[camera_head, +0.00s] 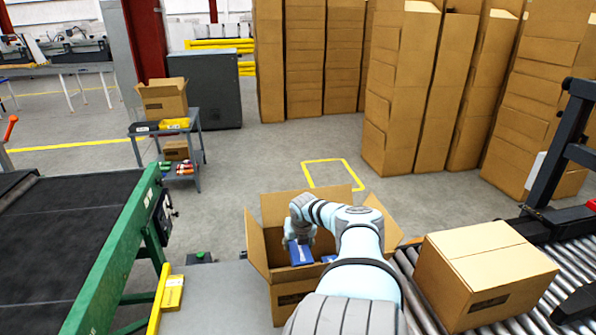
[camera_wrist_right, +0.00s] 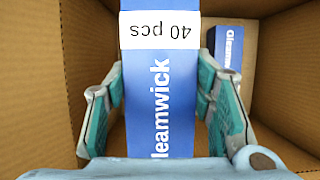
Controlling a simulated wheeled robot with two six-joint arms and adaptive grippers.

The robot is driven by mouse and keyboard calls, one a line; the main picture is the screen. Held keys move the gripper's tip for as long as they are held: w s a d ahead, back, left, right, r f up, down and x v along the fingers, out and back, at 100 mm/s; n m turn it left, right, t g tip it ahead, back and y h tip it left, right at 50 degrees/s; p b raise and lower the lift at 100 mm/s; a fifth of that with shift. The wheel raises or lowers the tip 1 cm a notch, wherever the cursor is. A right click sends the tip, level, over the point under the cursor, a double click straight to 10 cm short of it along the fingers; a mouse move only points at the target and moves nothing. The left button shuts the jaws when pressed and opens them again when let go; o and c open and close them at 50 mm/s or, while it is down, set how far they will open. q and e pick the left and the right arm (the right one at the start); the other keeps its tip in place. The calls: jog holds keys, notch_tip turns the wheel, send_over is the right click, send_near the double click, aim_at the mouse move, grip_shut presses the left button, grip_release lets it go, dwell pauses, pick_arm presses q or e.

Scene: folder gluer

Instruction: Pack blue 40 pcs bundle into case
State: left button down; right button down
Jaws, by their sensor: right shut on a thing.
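The open cardboard case (camera_head: 257,245) stands with its flaps up in front of me. My right gripper (camera_wrist_right: 165,115) reaches down into it and is shut on a blue bundle (camera_wrist_right: 160,75) with a white "40 pcs" label. The bundle also shows at the case mouth in the head view (camera_head: 300,252). A second blue bundle (camera_wrist_right: 228,55) lies inside the case, beside the held one to the right in the wrist view. Whether the held bundle touches the case floor cannot be told. My left gripper is not in view.
A closed carton (camera_head: 485,272) sits on the roller conveyor (camera_head: 415,290) right of the case. A green-framed belt (camera_head: 75,235) is at the left. A small cart (camera_head: 195,135) holds a box and tools. Tall carton stacks (camera_head: 400,90) stand behind; the floor between is clear.

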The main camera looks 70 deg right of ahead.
notch_tip(320, 180, down, 9)
jog(key=b, duration=0.6)
jog(key=shift+r, duration=0.2)
jog(key=c, duration=0.6)
grip_release()
jog(key=shift+c, duration=0.2)
